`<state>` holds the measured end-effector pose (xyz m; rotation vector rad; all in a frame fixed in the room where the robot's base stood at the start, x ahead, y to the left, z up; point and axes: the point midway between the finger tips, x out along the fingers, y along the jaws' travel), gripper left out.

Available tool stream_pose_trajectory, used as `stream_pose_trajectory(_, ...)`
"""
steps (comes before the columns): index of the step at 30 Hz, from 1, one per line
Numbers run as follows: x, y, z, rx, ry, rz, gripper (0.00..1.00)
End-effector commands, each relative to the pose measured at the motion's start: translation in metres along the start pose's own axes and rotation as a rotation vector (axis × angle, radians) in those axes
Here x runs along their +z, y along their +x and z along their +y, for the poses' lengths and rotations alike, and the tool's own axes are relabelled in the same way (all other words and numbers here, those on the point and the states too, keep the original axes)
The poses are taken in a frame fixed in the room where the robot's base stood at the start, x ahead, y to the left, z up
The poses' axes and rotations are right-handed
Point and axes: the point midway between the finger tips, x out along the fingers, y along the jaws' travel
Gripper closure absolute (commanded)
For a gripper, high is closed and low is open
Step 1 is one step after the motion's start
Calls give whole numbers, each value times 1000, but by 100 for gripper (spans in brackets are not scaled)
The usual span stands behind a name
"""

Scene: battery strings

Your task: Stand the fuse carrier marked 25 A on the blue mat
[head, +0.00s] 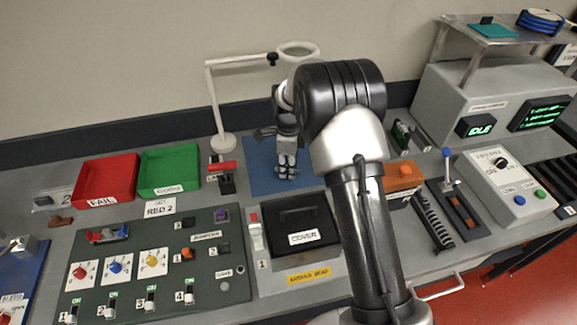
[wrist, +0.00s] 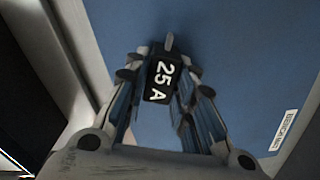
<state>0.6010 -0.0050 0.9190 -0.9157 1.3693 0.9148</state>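The fuse carrier marked 25 A (wrist: 161,80) is a small black block with white lettering, seen between my fingers in the wrist view. My gripper (wrist: 160,72) has a finger close on each side of it and appears shut on it. The blue mat (wrist: 245,60) fills the background behind them. In the head view my gripper (head: 286,168) points down over the blue mat (head: 261,178) at the back of the bench. The carrier cannot be made out there. I cannot tell whether its lower end touches the mat.
A lamp stand (head: 222,143), red FAIL tray (head: 107,181) and green GOOD tray (head: 169,171) stand left of the mat. A black COVER lid (head: 292,222) lies in front. An orange-topped block (head: 403,174) is right of my arm. The mat's visible part looks clear.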

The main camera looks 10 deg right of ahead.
Motion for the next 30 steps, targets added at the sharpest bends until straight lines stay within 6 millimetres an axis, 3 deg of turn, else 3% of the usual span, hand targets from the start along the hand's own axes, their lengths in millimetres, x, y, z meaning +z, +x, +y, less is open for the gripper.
stream_pose_trajectory(8, 0, 0, 0, 0, 0, 0, 57)
stream_pose_trajectory(19, 0, -6, 0, -1, 0, 0, 57)
stream_pose_trajectory(23, 0, -25, -1, -3, 0, -1, 57)
stream_pose_trajectory(30, 0, -78, -1, -3, 0, -1, 57)
